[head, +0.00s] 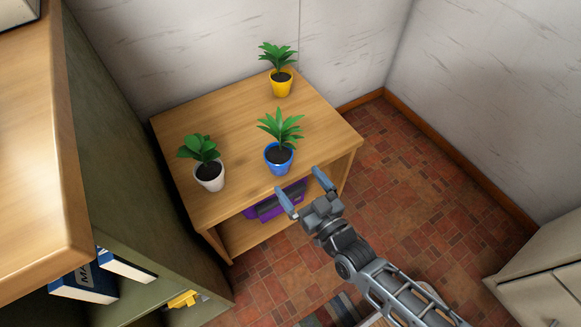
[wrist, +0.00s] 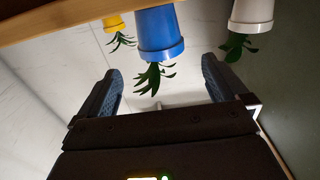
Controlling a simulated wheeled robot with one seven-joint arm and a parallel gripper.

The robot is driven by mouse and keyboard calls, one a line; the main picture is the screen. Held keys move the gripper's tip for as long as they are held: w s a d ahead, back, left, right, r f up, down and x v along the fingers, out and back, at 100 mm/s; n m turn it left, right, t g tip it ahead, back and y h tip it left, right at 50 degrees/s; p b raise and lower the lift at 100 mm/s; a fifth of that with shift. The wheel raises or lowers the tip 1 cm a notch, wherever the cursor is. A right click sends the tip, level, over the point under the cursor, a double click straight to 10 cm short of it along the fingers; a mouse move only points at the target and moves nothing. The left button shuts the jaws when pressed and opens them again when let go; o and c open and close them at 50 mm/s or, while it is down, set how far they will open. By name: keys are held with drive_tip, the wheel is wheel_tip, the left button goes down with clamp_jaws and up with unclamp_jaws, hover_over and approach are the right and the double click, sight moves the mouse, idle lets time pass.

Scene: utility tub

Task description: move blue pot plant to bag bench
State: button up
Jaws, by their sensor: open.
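The blue pot plant (head: 279,160) stands upright near the front edge of a wooden bench (head: 235,130). The blue pot also shows in the wrist view (wrist: 159,32), which looks upside down, with its leaves hanging downward in the picture. My gripper (head: 299,181) is open and empty just in front of the bench, close to the blue pot. In the wrist view the pot lies ahead, between the lines of the two fingers (wrist: 162,68), and apart from them. A purple and dark object, perhaps a bag (head: 274,203), lies on the bench's lower shelf, partly hidden.
A white pot plant (head: 210,178) stands left of the blue one, and a yellow pot plant (head: 281,86) stands behind it. A green-sided shelf unit (head: 125,170) with books (head: 85,283) is at the left. Tiled floor (head: 410,180) is open to the right, with a pale cabinet (head: 545,280) beyond.

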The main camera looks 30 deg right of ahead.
drive_tip(key=shift+s, duration=0.8)
